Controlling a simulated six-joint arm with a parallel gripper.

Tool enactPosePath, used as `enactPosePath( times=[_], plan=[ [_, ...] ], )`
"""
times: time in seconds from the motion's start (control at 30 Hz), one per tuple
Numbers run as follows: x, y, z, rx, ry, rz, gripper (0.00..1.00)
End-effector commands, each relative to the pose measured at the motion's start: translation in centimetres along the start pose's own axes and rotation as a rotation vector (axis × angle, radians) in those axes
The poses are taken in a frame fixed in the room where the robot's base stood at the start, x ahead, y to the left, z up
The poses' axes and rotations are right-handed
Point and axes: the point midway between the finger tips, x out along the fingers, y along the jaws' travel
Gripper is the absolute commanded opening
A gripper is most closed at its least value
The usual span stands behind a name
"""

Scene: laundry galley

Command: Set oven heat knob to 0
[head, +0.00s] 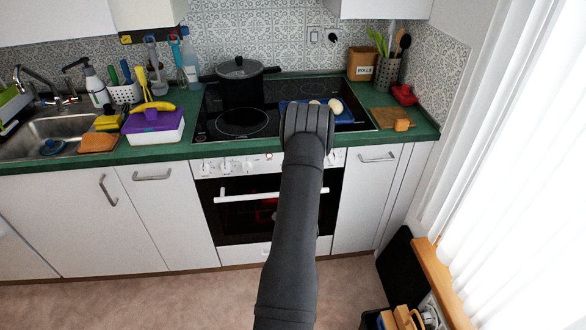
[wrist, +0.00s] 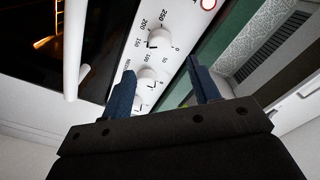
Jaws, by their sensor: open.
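The white oven control panel (head: 225,167) runs below the green counter in the head view, with white knobs on its left part. My arm hides its right part. In the wrist view, a white knob (wrist: 160,38) has a scale around it with numbers up to 250. A second white knob (wrist: 147,75) sits closer to my gripper (wrist: 160,70), and a third (wrist: 136,103) is partly seen beside the left finger. My gripper is open, its two blue fingers apart in front of the panel, with nothing held. The exact pointer settings are too small to read.
The oven handle (head: 250,196) sticks out below the panel; it also shows in the wrist view (wrist: 73,45). The hob above carries a black pot (head: 240,85) and a blue tray (head: 345,116). A red light (wrist: 208,4) is on the panel.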

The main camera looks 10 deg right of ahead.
Motion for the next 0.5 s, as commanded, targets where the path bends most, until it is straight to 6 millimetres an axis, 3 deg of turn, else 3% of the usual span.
enactPosePath(
  times=[0.23,0.5],
  plan=[
    [5.2,0.0,0.1,-0.002,0.0,-0.002,0.56],
    [8.1,0.1,0.0,0.0,0.0,0.001,0.56]
  ],
)
